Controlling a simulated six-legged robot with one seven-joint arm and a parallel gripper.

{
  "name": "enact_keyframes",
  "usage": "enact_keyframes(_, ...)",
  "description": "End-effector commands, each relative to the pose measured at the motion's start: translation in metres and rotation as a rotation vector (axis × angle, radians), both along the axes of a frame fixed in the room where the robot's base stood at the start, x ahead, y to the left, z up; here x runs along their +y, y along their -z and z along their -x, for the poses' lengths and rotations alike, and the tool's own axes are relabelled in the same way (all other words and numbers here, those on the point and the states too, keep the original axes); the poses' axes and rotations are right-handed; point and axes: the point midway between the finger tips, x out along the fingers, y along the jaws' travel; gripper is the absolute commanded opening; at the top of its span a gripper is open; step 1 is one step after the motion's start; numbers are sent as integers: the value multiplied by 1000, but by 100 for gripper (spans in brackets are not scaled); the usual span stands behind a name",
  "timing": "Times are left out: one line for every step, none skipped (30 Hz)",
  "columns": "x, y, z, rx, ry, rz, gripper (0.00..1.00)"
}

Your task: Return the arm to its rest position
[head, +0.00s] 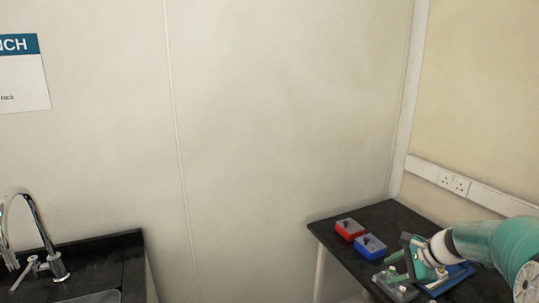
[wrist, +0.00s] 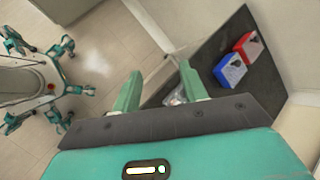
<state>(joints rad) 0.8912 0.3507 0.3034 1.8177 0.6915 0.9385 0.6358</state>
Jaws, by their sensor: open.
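My gripper (head: 407,262) is at the lower right in the head view, over the dark table. In the wrist view my gripper (wrist: 162,88) shows two green fingers spread well apart, with nothing held between them. A clear object (head: 393,284) is on the table close to my gripper.
A red box (head: 350,229) and a blue box (head: 370,246) stand on the dark table (head: 322,230). A wall with a socket strip (head: 454,184) is close behind my arm. A sink counter with a tap (head: 40,255) is at the left. Floor lies between.

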Motion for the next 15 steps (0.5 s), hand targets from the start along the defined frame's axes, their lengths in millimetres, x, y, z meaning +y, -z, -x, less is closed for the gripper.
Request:
enact_keyframes(23,-12,6,-4,-74,66,43)
enact_keyframes(34,-17,10,-6,-118,104,43)
enact_keyframes(50,-24,17,-10,-177,154,43)
enact_keyframes(60,-29,22,-14,-220,191,43)
enact_keyframes(70,-34,28,-18,-262,228,43)
enact_keyframes(84,-40,36,-25,-320,276,43)
enact_keyframes(93,-45,42,-29,-362,313,43)
enact_keyframes(102,-49,49,-36,-403,347,43)
enact_keyframes(114,-55,58,-44,-459,393,43)
enact_keyframes(123,-59,65,-51,-501,428,43)
enact_keyframes(131,-63,72,-58,-541,461,43)
enact_keyframes(141,-68,82,-69,-597,506,43)
enact_keyframes(149,-71,90,-78,-638,539,43)
enact_keyframes(155,-75,98,-86,-676,572,43)
enact_keyframes(165,-79,108,-101,-730,614,43)
